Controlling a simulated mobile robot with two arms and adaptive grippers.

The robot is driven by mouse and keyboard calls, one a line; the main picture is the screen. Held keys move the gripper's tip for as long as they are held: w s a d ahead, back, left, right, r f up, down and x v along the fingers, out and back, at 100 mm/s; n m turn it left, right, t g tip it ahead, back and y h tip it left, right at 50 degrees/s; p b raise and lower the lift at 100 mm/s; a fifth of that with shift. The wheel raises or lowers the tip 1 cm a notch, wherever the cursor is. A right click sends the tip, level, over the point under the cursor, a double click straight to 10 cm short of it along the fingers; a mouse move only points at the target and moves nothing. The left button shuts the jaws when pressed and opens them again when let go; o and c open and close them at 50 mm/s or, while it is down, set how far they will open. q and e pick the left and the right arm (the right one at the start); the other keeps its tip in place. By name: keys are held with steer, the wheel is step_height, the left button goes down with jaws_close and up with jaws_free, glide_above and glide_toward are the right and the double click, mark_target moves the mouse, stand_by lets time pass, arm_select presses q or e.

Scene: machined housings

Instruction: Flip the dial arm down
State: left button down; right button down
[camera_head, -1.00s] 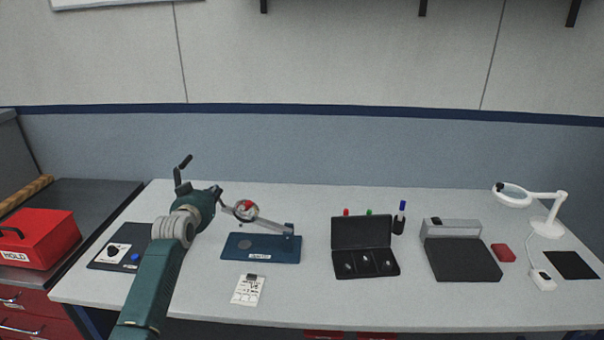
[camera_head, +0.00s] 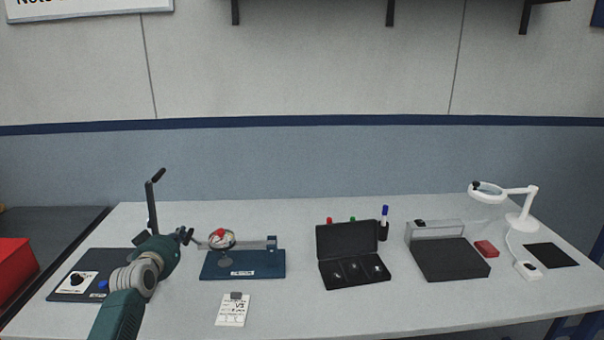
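The dial arm is a round dial (camera_head: 221,239) with a red mark on a grey bar (camera_head: 252,245). The bar meets a post at the right of a blue base plate (camera_head: 244,271). It lies nearly level, with the dial above a small grey disc (camera_head: 225,261) on the plate. My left gripper (camera_head: 188,237) is just left of the dial, pointing toward it. A thin tip reaches close to the dial's left edge; contact is unclear. The fingers are too small to tell open from shut. My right gripper is not in view.
A tall black-handled lever (camera_head: 152,205) stands behind my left arm, near a black board (camera_head: 65,287). A white card (camera_head: 233,311) lies in front of the blue plate. To the right are an open black case (camera_head: 350,240), a black-topped device (camera_head: 449,260) and a white magnifier lamp (camera_head: 522,222).

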arm_select(q)
steer(key=shift+s+f, duration=0.15)
steer(key=shift+f, duration=0.4)
steer(key=shift+r, duration=0.1)
steer(key=s+a+r+p, duration=0.1)
steer(key=s+r+p, duration=0.1)
steer(key=s+r, duration=0.5)
steer(key=shift+s+a, duration=0.3)
steer(key=shift+s, duration=0.9)
